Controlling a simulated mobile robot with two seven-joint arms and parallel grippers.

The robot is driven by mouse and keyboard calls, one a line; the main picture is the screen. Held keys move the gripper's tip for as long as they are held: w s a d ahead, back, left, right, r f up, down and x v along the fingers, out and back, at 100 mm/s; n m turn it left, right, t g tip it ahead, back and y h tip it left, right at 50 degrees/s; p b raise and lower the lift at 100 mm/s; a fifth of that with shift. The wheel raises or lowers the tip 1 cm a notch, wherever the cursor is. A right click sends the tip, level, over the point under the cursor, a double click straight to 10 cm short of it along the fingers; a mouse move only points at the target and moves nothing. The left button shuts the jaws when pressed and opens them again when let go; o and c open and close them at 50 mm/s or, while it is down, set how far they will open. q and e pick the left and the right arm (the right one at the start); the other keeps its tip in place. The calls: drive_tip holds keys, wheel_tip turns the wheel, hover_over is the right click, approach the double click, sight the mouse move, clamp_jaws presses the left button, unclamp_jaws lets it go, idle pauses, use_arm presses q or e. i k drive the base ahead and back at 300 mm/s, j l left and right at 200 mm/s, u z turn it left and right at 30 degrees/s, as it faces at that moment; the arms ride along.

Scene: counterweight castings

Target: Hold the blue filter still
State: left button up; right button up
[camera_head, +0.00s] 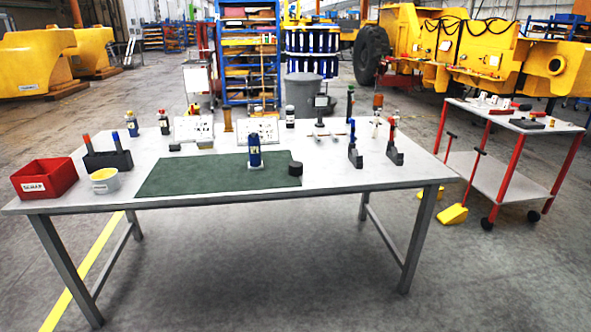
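A blue cylinder (254,155), which looks like the blue filter, stands upright on the work table. It is at the back right part of the green mat (190,177). A short black round piece (295,169) sits to its right, near the mat's right edge. Neither of my grippers shows in the head view, and nothing of mine touches the blue filter.
A red bin (45,179), a white-and-yellow tub (105,181) and a black holder (107,160) stand at the table's left. A tool cart (515,120) is beyond the table's right end. The mat's left half is clear.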

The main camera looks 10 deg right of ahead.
sight(255, 164)
drive_tip(key=i+j, duration=0.15)
drive_tip(key=i, duration=0.3)
drive_tip(key=i+j, duration=0.1)
drive_tip(key=i, duration=0.35)
drive_tip(key=i+j+z, duration=0.1)
drive_tip(key=i, duration=0.3)
drive_tip(key=i+j, duration=0.25)
drive_tip(key=i, duration=0.2)
drive_tip(key=i+j, duration=0.15)
drive_tip(key=i, duration=0.3)
